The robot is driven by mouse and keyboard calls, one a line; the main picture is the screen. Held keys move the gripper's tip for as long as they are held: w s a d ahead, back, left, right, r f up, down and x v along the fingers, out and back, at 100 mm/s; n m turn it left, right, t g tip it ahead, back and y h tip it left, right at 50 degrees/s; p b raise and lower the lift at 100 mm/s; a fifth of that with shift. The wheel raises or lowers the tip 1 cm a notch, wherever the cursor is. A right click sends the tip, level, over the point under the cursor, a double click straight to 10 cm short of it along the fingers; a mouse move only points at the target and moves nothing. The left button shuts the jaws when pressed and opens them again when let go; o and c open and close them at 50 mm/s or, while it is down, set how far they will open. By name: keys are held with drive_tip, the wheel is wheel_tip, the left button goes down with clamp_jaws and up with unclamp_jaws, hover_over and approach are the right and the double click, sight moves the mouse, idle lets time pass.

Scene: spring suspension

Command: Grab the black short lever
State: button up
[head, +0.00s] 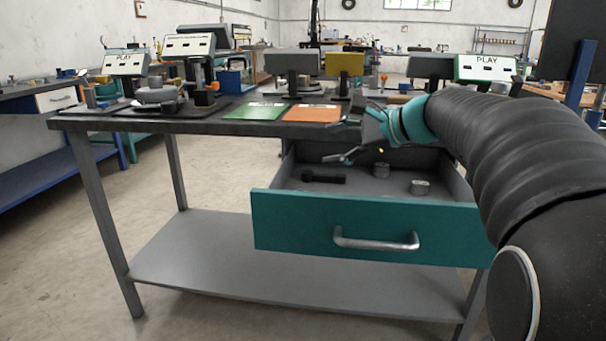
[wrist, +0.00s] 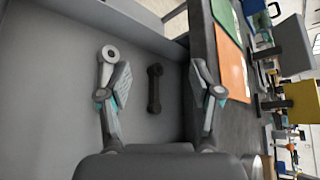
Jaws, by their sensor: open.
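The black short lever (head: 323,178) lies flat on the floor of the open drawer, towards its left side. In the wrist view the lever (wrist: 154,89) shows between my two fingers, further off than the fingertips. My gripper (head: 346,141) is above the drawer, near the table edge; in the wrist view my gripper (wrist: 162,80) has its fingers spread wide with nothing between them. The lever looks apart from both fingers.
The teal-fronted drawer (head: 290,226) is pulled out below the dark tabletop (head: 200,125). A green sheet (head: 256,111) and an orange sheet (head: 312,113) lie on the tabletop.

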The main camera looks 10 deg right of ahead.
sight(310, 172)
drive_tip(key=w+d+f+m, duration=0.1)
drive_tip(key=d+f+m, duration=0.1)
drive_tip(key=m, duration=0.1)
drive_tip(key=d+f+m, duration=0.1)
drive_tip(key=m, duration=0.2)
drive_tip(key=w+d+f+m, duration=0.1)
drive_tip(key=d+f+m, duration=0.1)
drive_tip(key=m, duration=0.1)
drive_tip(key=shift+w+d+f+p, duration=0.3)
drive_tip(key=shift+d+p, duration=0.05)
drive_tip(key=shift+d+f+m, duration=0.25)
drive_tip(key=shift+f+m, duration=0.05)
drive_tip(key=shift+m, duration=0.2)
drive_tip(key=shift+w+f, duration=0.2)
drive_tip(key=shift+w, duration=0.05)
drive_tip(key=x, duration=1.3)
drive_tip(key=shift+w+a+r+b, duration=0.2)
drive_tip(key=shift+w+b, duration=0.05)
drive_tip(key=shift+b, duration=0.1)
clamp_jaws()
